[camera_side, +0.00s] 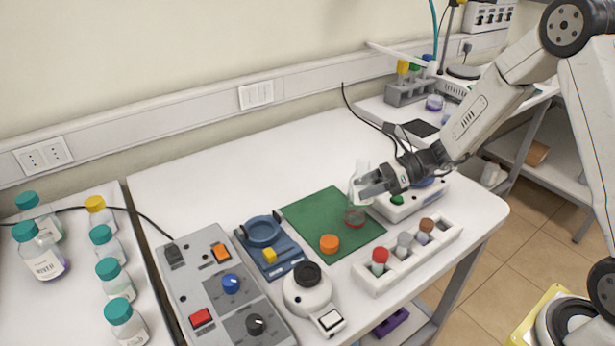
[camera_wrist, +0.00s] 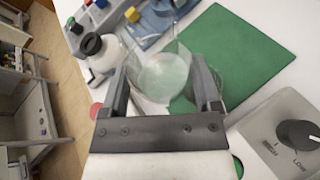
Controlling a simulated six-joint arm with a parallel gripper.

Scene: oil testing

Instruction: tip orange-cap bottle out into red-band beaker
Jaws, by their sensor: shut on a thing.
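My gripper (camera_side: 368,188) is shut on a clear glass bottle (camera_side: 358,180), over the right edge of the green mat (camera_side: 305,210). In the wrist view the bottle (camera_wrist: 165,75) sits between the two fingers, uncapped as far as I can see; its tilt is hard to read. The red-band beaker (camera_side: 354,218) is just below the held bottle, on the mat's right part; its clear glass blends with the bottle. An orange cap (camera_side: 329,243) lies alone on the mat, left of and nearer than the beaker. Contents of both vessels are unclear.
A white rack (camera_side: 400,262) with several capped vials stands in front. A white device with a knob (camera_side: 398,205) is right of the mat. A blue stand (camera_side: 262,235), a round white device (camera_side: 307,292) and a control box (camera_side: 222,270) lie left. The table behind the mat is clear.

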